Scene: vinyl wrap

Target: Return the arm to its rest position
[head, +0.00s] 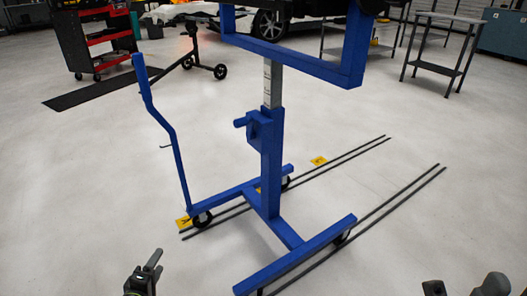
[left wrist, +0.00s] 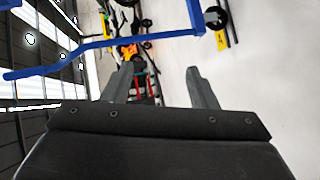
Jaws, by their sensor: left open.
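My left gripper (head: 153,264) is at the bottom edge of the head view, left of the blue wheeled stand (head: 270,165) and apart from it. In the left wrist view its two grey fingers (left wrist: 160,68) are spread apart with nothing between them. The blue stand's bent handle bar (head: 165,115) rises at its left; blue bars (left wrist: 95,45) cross the upper part of the left wrist view, beyond the fingers.
Two pairs of dark floor strips (head: 400,193) run under the stand, with yellow markers (head: 319,161) on the floor. A red tool cart (head: 97,38), a car wheel (head: 270,25) and a grey table (head: 440,68) stand at the back. The floor around my left gripper is clear.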

